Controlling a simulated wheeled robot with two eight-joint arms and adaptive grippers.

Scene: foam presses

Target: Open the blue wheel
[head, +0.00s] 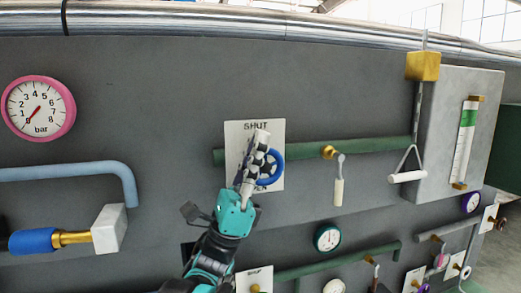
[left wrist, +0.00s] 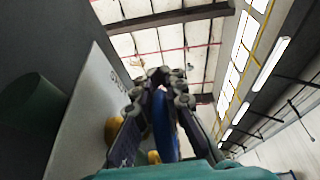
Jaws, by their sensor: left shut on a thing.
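The blue wheel (head: 276,169) is mounted in front of a white plate (head: 235,133) marked SHUT at its top; the lower word is partly covered. My left gripper (head: 261,150) comes up from below and covers the wheel's left part. In the left wrist view, the blue wheel (left wrist: 161,125) is between the fingers of my left gripper (left wrist: 165,85), which is shut on its rim. Brass parts show behind it there. My right gripper is in neither view.
A green pipe (head: 375,145) runs behind the plate, with a small hanging lever (head: 339,185) to the right. A triangular pull handle (head: 407,177) hangs farther right. A pink-rimmed gauge (head: 38,108) and a blue pipe (head: 65,172) are at left.

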